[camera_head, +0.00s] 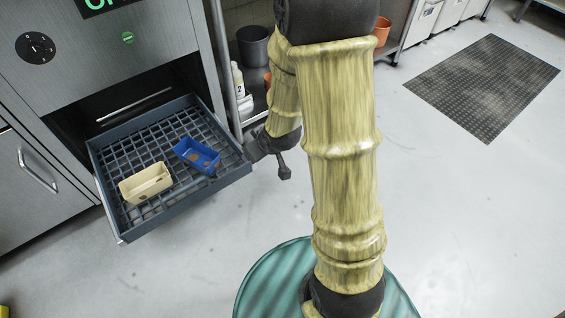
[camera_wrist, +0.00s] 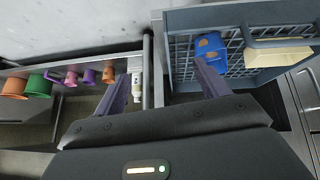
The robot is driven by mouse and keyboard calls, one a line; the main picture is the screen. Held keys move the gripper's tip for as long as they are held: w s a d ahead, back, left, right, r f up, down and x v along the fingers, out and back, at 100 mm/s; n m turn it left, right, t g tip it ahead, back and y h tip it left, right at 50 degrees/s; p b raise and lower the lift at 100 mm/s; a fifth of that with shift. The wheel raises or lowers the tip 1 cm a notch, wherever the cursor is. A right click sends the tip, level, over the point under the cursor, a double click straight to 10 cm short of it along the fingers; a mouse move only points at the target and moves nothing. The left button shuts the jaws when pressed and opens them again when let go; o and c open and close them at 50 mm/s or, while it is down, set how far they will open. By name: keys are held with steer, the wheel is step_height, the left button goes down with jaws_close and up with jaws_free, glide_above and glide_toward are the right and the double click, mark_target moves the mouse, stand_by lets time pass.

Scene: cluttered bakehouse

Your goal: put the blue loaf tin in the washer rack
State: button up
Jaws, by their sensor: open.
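The blue loaf tin (camera_head: 197,157) sits inside the washer rack (camera_head: 192,205), on its grid floor toward the right side. It has brownish spots inside. The rack is a dark blue-grey grid tray pulled out of the washer. My gripper (camera_head: 268,160) is open and empty beside the rack's right corner. In the wrist view the fingers of my gripper (camera_wrist: 161,75) are spread wide, with the rack's side wall between them. There the right finger overlaps the lower edge of the blue tin (camera_wrist: 211,50); I cannot tell whether they touch.
A cream loaf tin (camera_head: 147,183) lies in the rack left of the blue one. The steel washer (camera_head: 100,55) stands behind. A shelf right of it holds a grey bucket (camera_head: 253,46) and a white bottle (camera_head: 237,80).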

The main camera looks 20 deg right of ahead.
steer(key=s+d+r+m+g, duration=0.1)
steer(key=s+r+m+g, duration=0.1)
steer(key=s, duration=0.4)
steer(key=s+d+r+m+g+h, duration=0.1)
steer(key=s+r+m+g, duration=0.1)
steer(key=s+r, duration=0.3)
steer(key=shift+s, duration=0.7)
